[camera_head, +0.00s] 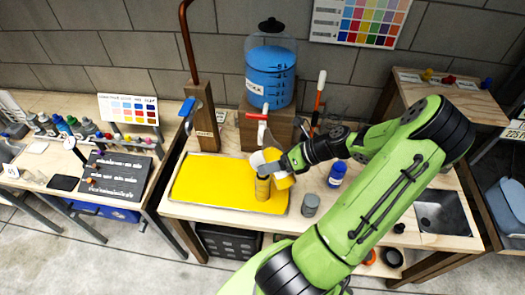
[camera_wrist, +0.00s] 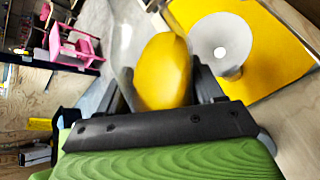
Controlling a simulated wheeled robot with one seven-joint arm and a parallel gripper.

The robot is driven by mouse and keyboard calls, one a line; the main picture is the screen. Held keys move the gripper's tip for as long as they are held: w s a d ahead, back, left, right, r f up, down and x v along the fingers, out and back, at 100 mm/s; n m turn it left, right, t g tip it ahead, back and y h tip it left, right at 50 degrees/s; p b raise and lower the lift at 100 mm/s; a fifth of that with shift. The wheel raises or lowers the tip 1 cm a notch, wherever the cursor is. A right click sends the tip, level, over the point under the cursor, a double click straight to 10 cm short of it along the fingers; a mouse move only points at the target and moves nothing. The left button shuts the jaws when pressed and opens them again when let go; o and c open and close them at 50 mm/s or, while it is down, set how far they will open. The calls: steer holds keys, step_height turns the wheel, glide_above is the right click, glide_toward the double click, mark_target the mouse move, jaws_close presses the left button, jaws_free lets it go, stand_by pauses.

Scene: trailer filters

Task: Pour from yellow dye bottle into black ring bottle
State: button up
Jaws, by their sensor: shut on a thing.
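My gripper (camera_head: 287,166) is shut on a clear bottle with yellow dye, the yellow dye bottle (camera_head: 284,182). It fills the middle of the wrist view (camera_wrist: 160,72), and its yellow liquid lies slanted toward one side, so the bottle is tilted. A standing bottle (camera_head: 262,189) is just left of it on the yellow tray, with a white funnel (camera_head: 265,157) above it. The funnel (camera_wrist: 222,45) is right beside the held bottle in the wrist view. I cannot make out a black ring on the standing bottle, nor whether liquid is flowing.
The yellow tray (camera_head: 205,185) lies on the wooden bench. A grey container (camera_head: 310,205) and a blue bottle (camera_head: 337,173) stand right of it. A blue-filled dispenser (camera_head: 270,75) and a post (camera_head: 202,115) stand behind. A sink (camera_head: 443,212) is at the right.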

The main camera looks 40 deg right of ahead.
mark_target(275, 150)
steer(key=shift+w+r+t, duration=0.1)
steer(key=shift+r+t, duration=0.2)
steer(key=shift+t, duration=0.2)
steer(key=shift+d+f+n+t, duration=0.1)
steer(key=shift+d+n+t, duration=0.1)
steer(key=shift+n+t, duration=0.3)
steer(key=shift+d+f+n+t+b, duration=0.15)
steer(key=shift+f+n+t+b, duration=0.15)
steer(key=shift+f+t+b, duration=0.5)
steer(key=shift+d+r+n+t, duration=0.1)
steer(key=shift+r+n+t, duration=0.1)
steer(key=shift+n+t, duration=0.25)
step_height(275, 150, down, 2)
steer(key=n+t+y+b, duration=0.1)
steer(key=b, duration=0.2)
steer(key=shift+t, duration=0.35)
step_height(275, 150, up, 3)
steer(key=shift+n+t+p, duration=0.35)
steer(key=shift+t+p, duration=0.15)
steer(key=shift+p, duration=0.25)
steer(key=shift+r, duration=0.55)
step_height(275, 150, up, 5)
steer(key=p, duration=0.6)
steer(key=shift+r, duration=0.1)
steer(key=shift+f, duration=0.2)
